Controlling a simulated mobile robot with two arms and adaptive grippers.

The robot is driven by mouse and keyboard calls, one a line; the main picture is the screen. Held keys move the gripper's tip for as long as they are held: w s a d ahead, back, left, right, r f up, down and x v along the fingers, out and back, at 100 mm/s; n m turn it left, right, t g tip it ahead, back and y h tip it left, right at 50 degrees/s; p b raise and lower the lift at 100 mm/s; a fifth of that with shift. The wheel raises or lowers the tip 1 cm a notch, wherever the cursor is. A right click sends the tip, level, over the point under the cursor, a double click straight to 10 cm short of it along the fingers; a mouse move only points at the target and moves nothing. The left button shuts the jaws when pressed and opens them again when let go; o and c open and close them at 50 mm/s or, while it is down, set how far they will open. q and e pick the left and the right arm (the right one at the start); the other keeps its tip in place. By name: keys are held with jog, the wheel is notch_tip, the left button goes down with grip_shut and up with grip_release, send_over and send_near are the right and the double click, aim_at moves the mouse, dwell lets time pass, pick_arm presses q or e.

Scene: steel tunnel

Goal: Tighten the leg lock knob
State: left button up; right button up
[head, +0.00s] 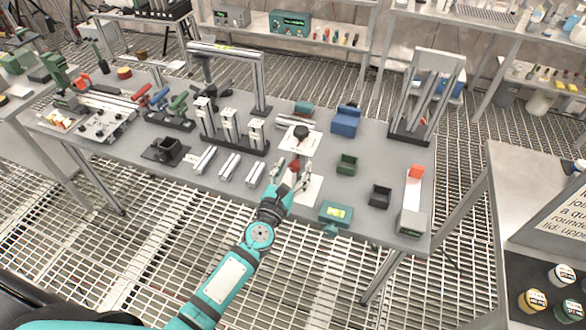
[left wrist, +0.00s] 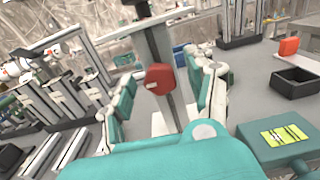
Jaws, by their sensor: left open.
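The red leg lock knob (head: 294,165) sits on the front of an upright grey leg that stands on a white base plate (head: 308,189). A white plate (head: 296,145) with a black part tops the leg. In the left wrist view the knob (left wrist: 160,79) has a pale mark on its face. My left gripper (head: 289,173) is open, with one finger on each side of the knob; a gap shows beside the knob on both sides in the left wrist view. My right gripper is in neither view.
The grey table (head: 330,188) holds a green box with a yellow display (head: 335,213) right of my gripper. A small green bin (head: 347,165) and a black bin (head: 380,196) stand farther right. Silver bars (head: 229,166) lie to the left.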

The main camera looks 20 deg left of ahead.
pick_arm(q)
grip_shut()
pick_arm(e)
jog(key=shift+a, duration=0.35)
